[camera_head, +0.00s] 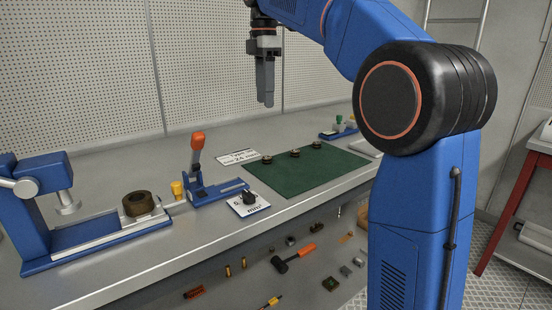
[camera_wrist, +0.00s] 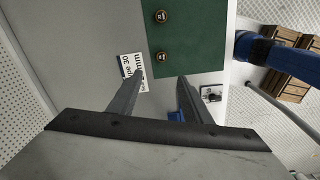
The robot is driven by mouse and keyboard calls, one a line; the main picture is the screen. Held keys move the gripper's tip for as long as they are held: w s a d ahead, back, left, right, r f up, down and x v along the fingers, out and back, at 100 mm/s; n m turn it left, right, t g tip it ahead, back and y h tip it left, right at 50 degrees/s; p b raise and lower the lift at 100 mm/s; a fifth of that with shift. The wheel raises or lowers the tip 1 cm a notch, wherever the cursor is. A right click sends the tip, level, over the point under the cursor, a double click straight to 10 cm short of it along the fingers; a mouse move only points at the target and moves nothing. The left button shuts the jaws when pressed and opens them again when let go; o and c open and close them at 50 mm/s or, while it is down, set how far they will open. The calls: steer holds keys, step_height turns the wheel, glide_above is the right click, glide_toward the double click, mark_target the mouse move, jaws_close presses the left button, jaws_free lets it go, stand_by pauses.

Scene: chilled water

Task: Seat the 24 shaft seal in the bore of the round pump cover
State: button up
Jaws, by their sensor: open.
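My gripper (camera_head: 267,104) hangs open and empty above the bench, in front of the perforated wall. In the wrist view its two fingers (camera_wrist: 160,80) are apart with nothing between them. Three small dark round pieces with brassy tops, probably the seals, stand on a green mat (camera_head: 325,172): a left one (camera_head: 267,160), a middle one (camera_head: 294,153) and a right one (camera_head: 317,145). Two similar pieces show in the wrist view (camera_wrist: 162,57). I cannot read which is the 24. A brown ring with a bore (camera_head: 138,203), perhaps the pump cover, sits on the blue press at the left.
The blue press (camera_head: 40,190) stands at the bench's left. A blue lever tool with an orange handle (camera_head: 197,142) stands mid-bench, beside a white card with a black knob (camera_head: 249,199). A printed card (camera_head: 240,156) lies by the mat. Several loose tools lie below the bench's front edge.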

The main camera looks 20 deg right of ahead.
glide_above(266, 158)
steer(key=f, duration=1.1)
steer(key=shift+w+d+f, duration=0.15)
steer(key=shift+w+f, duration=0.2)
steer(key=shift+f, duration=0.05)
steer(key=shift+s+f, duration=0.15)
steer(key=shift+f, duration=1.25)
steer(key=shift+s+f, duration=0.1)
steer(key=shift+f, duration=1.25)
steer(key=shift+c, duration=0.7)
jaws_close()
